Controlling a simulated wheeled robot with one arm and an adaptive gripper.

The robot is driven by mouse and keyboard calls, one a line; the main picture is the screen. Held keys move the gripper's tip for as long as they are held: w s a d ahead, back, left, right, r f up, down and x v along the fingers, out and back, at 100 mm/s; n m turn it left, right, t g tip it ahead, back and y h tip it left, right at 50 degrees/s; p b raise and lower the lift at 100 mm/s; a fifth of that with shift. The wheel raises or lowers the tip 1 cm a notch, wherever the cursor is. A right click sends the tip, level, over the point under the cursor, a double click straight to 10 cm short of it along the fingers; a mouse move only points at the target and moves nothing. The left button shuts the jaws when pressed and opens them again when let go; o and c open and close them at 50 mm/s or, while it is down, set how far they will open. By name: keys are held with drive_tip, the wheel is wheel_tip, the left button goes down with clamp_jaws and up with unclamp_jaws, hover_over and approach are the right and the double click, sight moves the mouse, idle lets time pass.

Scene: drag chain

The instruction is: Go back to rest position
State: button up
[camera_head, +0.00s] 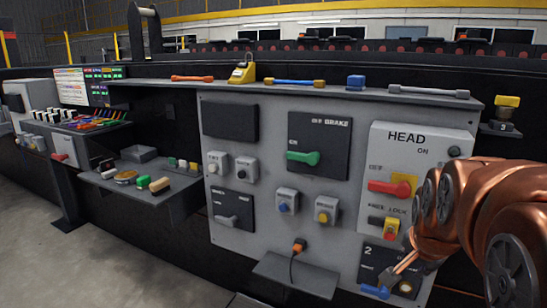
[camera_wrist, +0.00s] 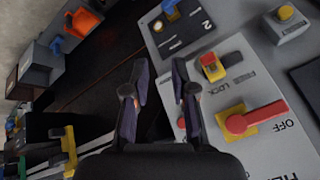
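My gripper (camera_head: 388,276) is at the right of the panel in the head view, low in front of the plate marked 2 (camera_head: 378,262). In the wrist view my gripper (camera_wrist: 160,74) shows two dark fingers with a clear gap. Nothing is between them. A blue handle (camera_head: 375,291) sits just below the fingers in the head view; it also shows at the top of the wrist view (camera_wrist: 171,8). I cannot tell whether a finger touches it. The red HEAD handle (camera_head: 388,187) and the yellow-red knee lock switch (camera_head: 390,228) are beside my copper arm.
A grey control panel (camera_head: 268,190) carries a green brake handle (camera_head: 303,157) and several buttons. A small shelf (camera_head: 295,275) juts out below an orange plug (camera_head: 299,245). A side shelf (camera_head: 180,200) holds small parts. The floor (camera_head: 40,250) at left is clear.

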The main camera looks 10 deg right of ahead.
drive_tip(key=s+a+f+n+g+y, duration=0.1)
drive_tip(key=s+a+f+n+g, duration=0.3)
drive_tip(key=s, duration=0.3)
drive_tip(key=s+a+f+n+g+y, duration=0.1)
drive_tip(key=s+a+f+n+g, duration=0.1)
drive_tip(key=s+a+f+n, duration=0.5)
drive_tip(key=s+a+f+n+g+y, duration=0.1)
drive_tip(key=s+a+f+n+g, duration=0.15)
drive_tip(key=s+a, duration=0.4)
wheel_tip(320, 180, up, 19)
drive_tip(key=s+d+t+p, duration=0.1)
drive_tip(key=d+p, duration=0.1)
drive_tip(key=p, duration=1.6)
drive_tip(key=shift+m, duration=0.25)
drive_tip(key=shift+c, duration=0.2)
